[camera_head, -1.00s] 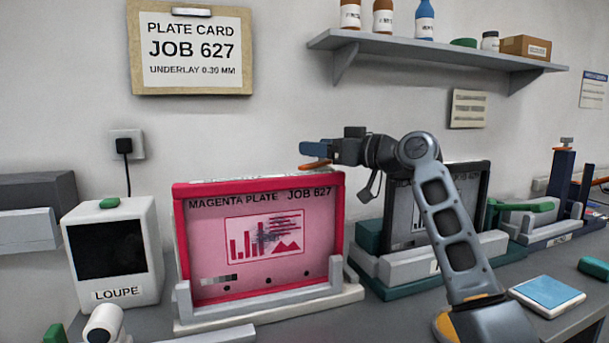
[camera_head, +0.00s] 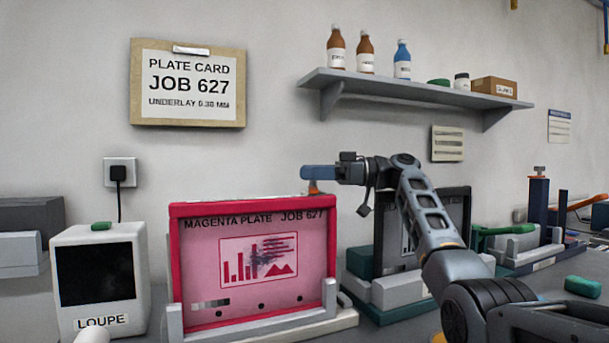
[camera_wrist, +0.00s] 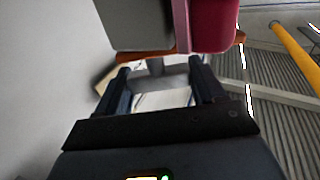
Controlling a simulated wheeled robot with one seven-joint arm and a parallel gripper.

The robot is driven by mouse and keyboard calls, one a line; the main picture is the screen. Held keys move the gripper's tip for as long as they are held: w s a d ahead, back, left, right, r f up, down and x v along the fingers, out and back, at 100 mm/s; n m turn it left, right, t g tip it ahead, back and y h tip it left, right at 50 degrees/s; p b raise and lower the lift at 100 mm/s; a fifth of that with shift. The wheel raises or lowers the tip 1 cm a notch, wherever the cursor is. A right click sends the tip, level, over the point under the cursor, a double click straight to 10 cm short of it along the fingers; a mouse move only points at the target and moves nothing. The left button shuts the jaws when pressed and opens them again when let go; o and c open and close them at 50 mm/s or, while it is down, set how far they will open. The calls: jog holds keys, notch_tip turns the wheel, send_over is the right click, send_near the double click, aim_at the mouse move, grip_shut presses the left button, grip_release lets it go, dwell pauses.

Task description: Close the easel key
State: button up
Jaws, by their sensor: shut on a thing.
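The magenta plate easel (camera_head: 262,262) stands upright on the bench, with a red frame and a pale grey base. The easel key (camera_head: 314,188) is an orange piece by the frame's top right corner. In the wrist view the key (camera_wrist: 132,56) is an orange bar lying across beyond the fingertips, beside the red frame (camera_wrist: 212,25). My gripper (camera_head: 318,173) comes in from the right above that corner. In the wrist view my gripper (camera_wrist: 161,80) has a finger on each side of a grey middle part and is shut on the key. The fingers partly hide the key in the head view.
A dark framed plate (camera_head: 455,215) stands close on the right, beneath my arm. The white loupe box (camera_head: 70,285) is on the left. A shelf (camera_head: 415,88) with bottles and the plate card (camera_head: 188,84) are on the wall above.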

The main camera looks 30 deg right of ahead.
jog(key=shift+f, duration=0.1)
dwell(0.3)
jog(key=o, duration=1.4)
jog(key=v, duration=0.7)
jog(key=shift+s+d+b, duration=0.15)
jog(key=shift+d+b, duration=0.2)
jog(key=shift+c, duration=0.3)
